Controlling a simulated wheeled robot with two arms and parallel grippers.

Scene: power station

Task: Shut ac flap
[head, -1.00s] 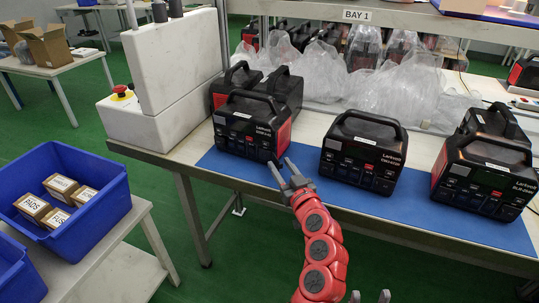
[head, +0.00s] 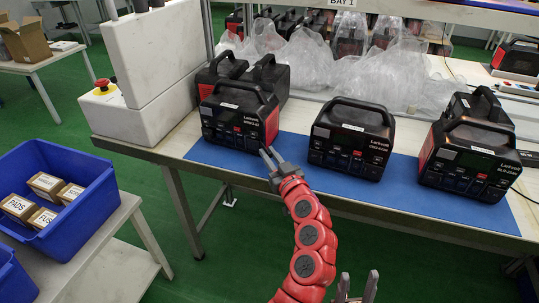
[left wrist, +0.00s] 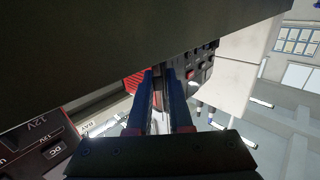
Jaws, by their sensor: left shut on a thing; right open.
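The black power station (head: 238,119) with a red side stands at the left of the blue mat (head: 215,157). My left gripper (head: 267,157) is at the lower right corner of its front. In the left wrist view, the two fingers (left wrist: 164,72) are almost together against the station's front panel (left wrist: 200,68), beside its red side. They are shut on a small part, apparently the ac flap, which the fingers hide. I cannot tell the flap's angle. My right gripper (head: 357,287) is open and empty at the bottom edge, away from the table.
Two more power stations stand on the mat, one in the middle (head: 350,140) and one at the right (head: 468,160). More stand behind. Clear plastic bags (head: 300,70) lie behind them. A white machine with a red button (head: 102,86) is at left. A blue bin (head: 85,215) holds small boxes.

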